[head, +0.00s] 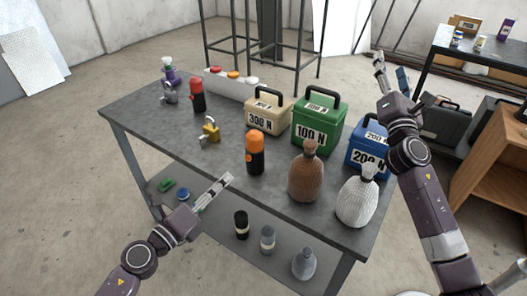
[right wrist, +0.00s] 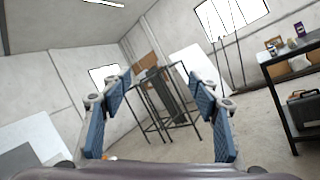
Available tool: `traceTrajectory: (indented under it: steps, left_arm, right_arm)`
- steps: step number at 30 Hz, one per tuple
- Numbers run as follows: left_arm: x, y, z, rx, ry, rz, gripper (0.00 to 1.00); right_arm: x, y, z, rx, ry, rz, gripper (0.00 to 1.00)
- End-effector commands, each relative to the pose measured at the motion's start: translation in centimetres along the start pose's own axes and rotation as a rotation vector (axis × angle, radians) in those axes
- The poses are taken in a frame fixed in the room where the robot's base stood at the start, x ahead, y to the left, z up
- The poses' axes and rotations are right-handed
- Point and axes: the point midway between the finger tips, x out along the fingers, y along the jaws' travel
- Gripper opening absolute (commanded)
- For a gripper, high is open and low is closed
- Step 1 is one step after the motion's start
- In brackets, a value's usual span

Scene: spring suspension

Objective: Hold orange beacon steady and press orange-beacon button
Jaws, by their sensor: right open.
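The orange beacon (head: 255,153), a black cylinder with an orange top, stands upright on the grey table (head: 290,205) near its middle. The orange top may be its button; I cannot tell from here. My left gripper (head: 226,180) is at the table's front edge, left of the beacon and nearer to me, apart from it. Its fingers are seen nearly edge-on, so their opening is unclear. My right gripper (head: 390,68) is raised beyond the table's right end, far from the beacon. It is open and empty, its blue pads wide apart in the right wrist view (right wrist: 160,115).
A similar red-topped cylinder (head: 197,96) stands further back left. Near the orange beacon are a yellow padlock (head: 210,130), a brown bottle (head: 304,175) and a white ribbed bottle (head: 357,202). Beige (head: 268,118), green (head: 318,118) and blue (head: 366,145) weight boxes line the back right.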

Motion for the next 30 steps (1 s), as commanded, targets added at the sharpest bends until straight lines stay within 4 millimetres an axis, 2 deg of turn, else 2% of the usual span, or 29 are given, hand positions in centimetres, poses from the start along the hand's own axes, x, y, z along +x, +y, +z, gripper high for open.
traceTrajectory:
  steps: [1,5,9,12,14,16,18,21,25,30]
  left_arm:
    - [0.0,0.0,0.0,0.000,0.000,0.000,0.29]
    - [0.0,0.0,0.0,0.000,0.000,0.000,0.29]
    - [0.0,0.0,0.0,0.000,0.000,0.000,0.29]
    - [0.0,0.0,0.0,0.000,0.000,0.000,0.29]
    - [0.0,0.0,0.0,0.000,0.000,0.000,0.29]
    - [0.0,0.0,0.0,0.000,0.000,0.000,0.29]
    - [0.0,0.0,0.0,0.000,0.000,0.000,0.29]
    - [0.0,0.0,0.0,0.000,0.000,0.000,0.29]
    - [0.0,0.0,0.0,0.000,0.000,0.000,0.29]
    - [0.0,0.0,0.0,0.000,0.000,0.000,0.29]
  right_arm:
    - [-0.5,3.0,-1.0,-0.038,0.014,0.043,0.56]
    - [-2.5,10.1,-3.5,-0.154,0.044,0.151,0.56]
    - [-5.7,17.5,-6.0,-0.270,0.066,0.271,0.56]
    - [-8.7,21.9,-8.6,-0.348,0.096,0.350,0.56]
    - [-10.8,23.7,-11.0,-0.385,0.134,0.386,0.56]
    - [-13.1,24.1,-14.5,-0.415,0.201,0.399,0.56]
    - [-15.1,23.7,-17.8,-0.431,0.270,0.398,0.56]
    - [-17.4,22.5,-21.7,-0.441,0.357,0.384,0.56]
    - [-19.6,21.2,-24.9,-0.448,0.435,0.366,0.56]
    - [-20.8,20.5,-26.9,-0.451,0.480,0.355,0.56]
